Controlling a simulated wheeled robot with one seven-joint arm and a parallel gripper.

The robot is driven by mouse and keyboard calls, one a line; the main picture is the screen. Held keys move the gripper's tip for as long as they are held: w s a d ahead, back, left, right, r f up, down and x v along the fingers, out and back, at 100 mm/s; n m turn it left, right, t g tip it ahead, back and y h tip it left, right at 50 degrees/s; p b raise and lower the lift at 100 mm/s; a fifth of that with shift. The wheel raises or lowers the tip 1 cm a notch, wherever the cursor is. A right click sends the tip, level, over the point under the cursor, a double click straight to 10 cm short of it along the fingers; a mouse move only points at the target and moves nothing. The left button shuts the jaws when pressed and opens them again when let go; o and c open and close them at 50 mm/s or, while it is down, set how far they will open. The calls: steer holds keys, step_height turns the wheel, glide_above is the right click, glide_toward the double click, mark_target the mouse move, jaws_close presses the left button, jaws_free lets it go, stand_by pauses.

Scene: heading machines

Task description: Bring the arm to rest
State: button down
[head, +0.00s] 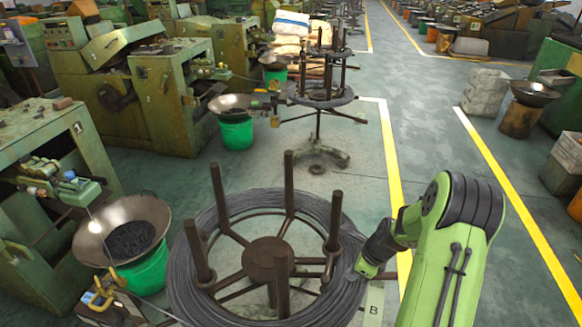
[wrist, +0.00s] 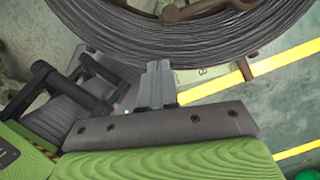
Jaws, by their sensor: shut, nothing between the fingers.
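My green arm comes in from the lower right of the head view. My gripper (head: 362,270) is at the right edge of a large coil of grey wire (head: 190,285). In the wrist view my gripper (wrist: 160,66) shows with its two fingers together and nothing between them. The wire coil (wrist: 200,40) curves just beyond the fingertips. I cannot tell whether they touch it. The coil lies on a brown reel stand (head: 268,258) with several upright posts.
A second reel stand (head: 318,100) is farther back. Clear floor (head: 440,130) with yellow lines runs along the right. Bins (head: 485,92) stand at the right edge.

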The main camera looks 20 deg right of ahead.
steer(key=s+a+r+n+h, duration=0.1)
steer(key=a+r+n, duration=0.25)
steer(key=r, duration=0.25)
steer(key=s+a+r+n+h+p, duration=0.1)
steer(key=s+a+r+n, duration=0.1)
steer(key=r+n, duration=0.4)
steer(key=s+a+r+n+h, duration=0.1)
steer(key=a+r+n, duration=0.2)
steer(key=r, duration=0.4)
steer(key=s+a+r+n+t, duration=0.1)
steer(key=s+a+r+n, duration=0.1)
steer(key=s+r+n, duration=0.1)
steer(key=s+a+r+n+t, duration=0.1)
steer(key=s+a+r+n, duration=0.1)
steer(key=s+n, duration=0.4)
steer(key=s+a+r+n+t+p, duration=0.1)
steer(key=s+a+r+n, duration=0.2)
steer(key=s+r+n, duration=0.2)
steer(key=shift+s, duration=1.1)
steer(key=shift+w+a, duration=0.1)
